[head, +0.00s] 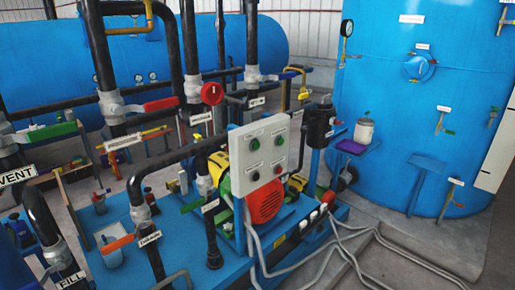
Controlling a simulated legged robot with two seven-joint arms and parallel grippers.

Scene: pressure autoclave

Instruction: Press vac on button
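A light grey control box (266,158) stands upright near the middle of the head view, above the blue pump skid. Its face carries an upper left green button (254,144), an upper right green button (279,140), a lower left dark red button (255,177) and a lower right red button (278,169). Small white labels sit above the buttons. Their text is too small to read, so I cannot tell which button is vac on. Neither of my grippers is in the view, and nothing touches the box.
Dark vertical pipes (103,60) with coloured valve handles stand left of the box. A red motor (264,203) sits below it on the blue skid (220,262). Grey cables (345,252) cross the floor at the front right. A large blue tank (395,85) stands at the right.

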